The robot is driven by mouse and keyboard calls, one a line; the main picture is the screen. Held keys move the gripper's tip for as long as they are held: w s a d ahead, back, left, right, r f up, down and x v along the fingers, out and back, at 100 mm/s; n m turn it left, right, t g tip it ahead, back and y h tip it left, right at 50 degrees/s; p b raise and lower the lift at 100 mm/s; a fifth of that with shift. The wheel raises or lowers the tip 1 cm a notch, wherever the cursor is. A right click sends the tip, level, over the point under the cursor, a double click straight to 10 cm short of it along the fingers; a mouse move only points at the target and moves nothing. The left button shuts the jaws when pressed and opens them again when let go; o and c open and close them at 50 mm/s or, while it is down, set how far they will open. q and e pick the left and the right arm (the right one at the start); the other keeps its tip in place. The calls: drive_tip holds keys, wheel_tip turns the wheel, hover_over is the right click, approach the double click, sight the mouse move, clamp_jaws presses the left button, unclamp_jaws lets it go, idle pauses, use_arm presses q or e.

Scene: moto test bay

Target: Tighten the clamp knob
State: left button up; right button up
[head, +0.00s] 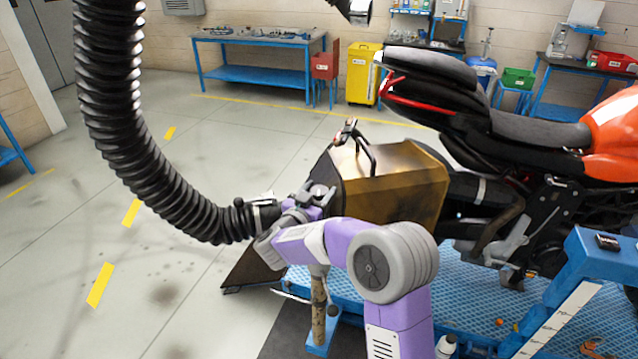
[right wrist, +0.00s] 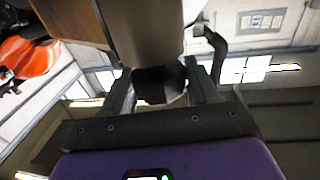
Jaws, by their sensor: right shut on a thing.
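My right gripper (head: 308,197) is at the left end of the brown-gold box (head: 402,185), where the black ribbed hose (head: 150,150) ends in a metal band (head: 264,207). In the right wrist view the two dark fingers of my right gripper (right wrist: 160,90) are shut on the clamp knob (right wrist: 160,78), a dark piece just under a large grey cylindrical part (right wrist: 148,30). The gripper hides most of the knob in the head view. I cannot tell how far the knob is turned. My left gripper is not in view.
The motorcycle (head: 540,130) stands on a blue lift (head: 470,305) at the right. A black bent handle (head: 358,142) rises from the box. A blue bench (head: 262,74) and yellow cabinet (head: 363,75) stand at the back. The floor (head: 190,280) at the left is free.

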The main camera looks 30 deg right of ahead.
drive_tip(key=m+g+h+p, duration=0.1)
drive_tip(key=m+g+p, duration=0.1)
drive_tip(key=g, duration=0.1)
drive_tip(key=m+g+h+p, duration=0.1)
drive_tip(key=m+g+p, duration=0.1)
drive_tip(key=g, duration=0.1)
drive_tip(key=shift+r+m+g+h, duration=0.15)
drive_tip(key=shift+m+g+h, duration=0.15)
drive_tip(key=shift+m+g+p, duration=1.3)
drive_tip(key=shift+m+g, duration=0.2)
drive_tip(key=shift+g, duration=1.1)
drive_tip(key=o, duration=0.9)
drive_tip(key=shift+d, duration=0.1)
drive_tip(key=shift+o, duration=0.2)
drive_tip(key=a, duration=0.7)
drive_tip(key=shift+w+a, duration=0.3)
drive_tip(key=shift+w, duration=0.05)
drive_tip(key=shift+f, duration=0.2)
